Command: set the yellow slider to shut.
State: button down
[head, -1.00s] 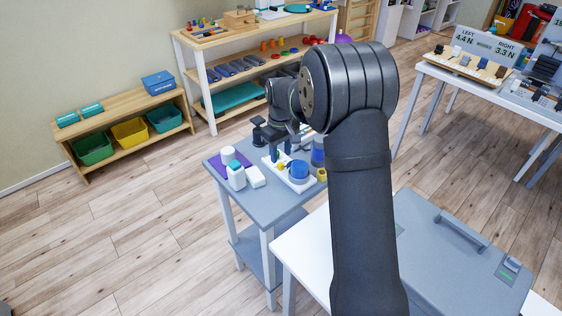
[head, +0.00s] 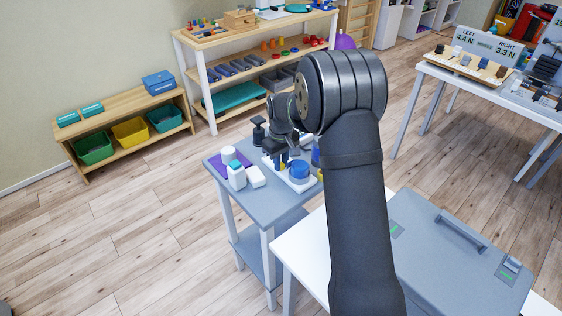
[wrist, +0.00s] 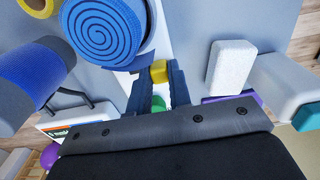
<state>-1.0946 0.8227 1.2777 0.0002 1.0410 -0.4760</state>
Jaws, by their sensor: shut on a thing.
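The yellow slider (wrist: 159,70) is a small yellow block on a white board, between the blue fingertips of my gripper (wrist: 160,78) in the wrist view. My gripper is shut on it. A green piece (wrist: 158,103) shows between the fingers, nearer the palm. In the head view my gripper (head: 280,163) is down at the white board (head: 306,185) on the small grey table, left of a blue round piece (head: 299,168). That piece has a spiral top (wrist: 102,28) in the wrist view. The slider's track and end marks are mostly hidden by the gripper.
A dark pump-like object (head: 258,130) stands behind. Blue and yellow rolls (wrist: 35,75) lie close by in the wrist view.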

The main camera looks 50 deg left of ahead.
aim_at(289, 164)
jog(key=shift+w, duration=1.75)
jog(key=c, duration=1.3)
grip_release()
jog(key=shift+w, duration=0.1)
notch_tip(289, 164, up, 18)
jog(key=shift+f, duration=0.25)
notch_tip(289, 164, down, 17)
jog(key=shift+f, duration=0.2)
jog(key=shift+s, duration=0.5)
